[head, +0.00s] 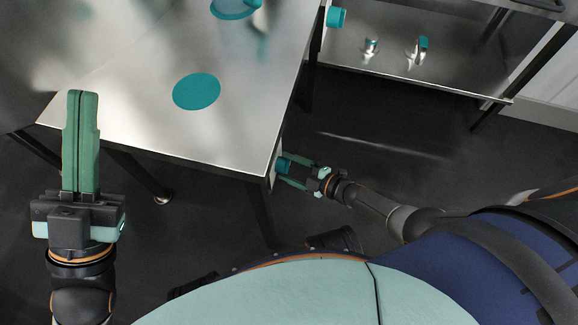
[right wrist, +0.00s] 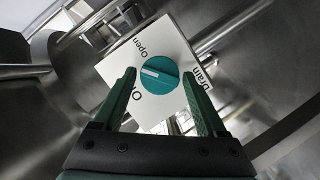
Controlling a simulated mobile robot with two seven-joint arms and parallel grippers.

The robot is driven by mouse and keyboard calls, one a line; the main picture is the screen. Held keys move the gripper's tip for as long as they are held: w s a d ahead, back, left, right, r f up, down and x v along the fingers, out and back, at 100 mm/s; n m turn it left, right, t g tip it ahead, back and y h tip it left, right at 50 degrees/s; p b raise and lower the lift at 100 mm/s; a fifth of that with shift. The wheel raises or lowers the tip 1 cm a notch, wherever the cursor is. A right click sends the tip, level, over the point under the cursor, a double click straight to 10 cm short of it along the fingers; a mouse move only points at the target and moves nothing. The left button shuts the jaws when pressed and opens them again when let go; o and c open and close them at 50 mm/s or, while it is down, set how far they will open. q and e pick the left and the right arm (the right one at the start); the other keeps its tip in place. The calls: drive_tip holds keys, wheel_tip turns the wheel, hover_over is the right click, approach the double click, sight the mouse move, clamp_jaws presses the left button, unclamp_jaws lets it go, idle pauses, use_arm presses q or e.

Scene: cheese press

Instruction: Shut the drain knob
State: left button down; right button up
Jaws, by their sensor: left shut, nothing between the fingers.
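The teal drain knob (head: 284,164) sits on the side of the steel table near its front right corner. In the right wrist view the round knob (right wrist: 163,88) is on a white plate (right wrist: 172,40) with the words "Open" and "Drain". Its white mark points left, close to large lettering partly hidden by a finger. My right gripper (head: 287,172) is open, with its fingers on either side of the knob and small gaps visible in the right wrist view. My left gripper (head: 82,95) is shut and empty, its fingers upright in view, left of the table's front.
The steel table (head: 150,120) bears a teal disc (head: 197,91) and a teal-rimmed round item (head: 234,8). A lower bench (head: 460,80) with small metal fittings stands at the upper right. Dark floor between is clear.

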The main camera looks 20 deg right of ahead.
drive_tip(key=shift+o, duration=0.8)
drive_tip(key=shift+s+d, duration=0.1)
drive_tip(key=p+v, duration=0.4)
drive_tip(key=v, duration=0.8)
drive_tip(key=shift+r+p, duration=0.1)
drive_tip(key=shift+p, duration=0.2)
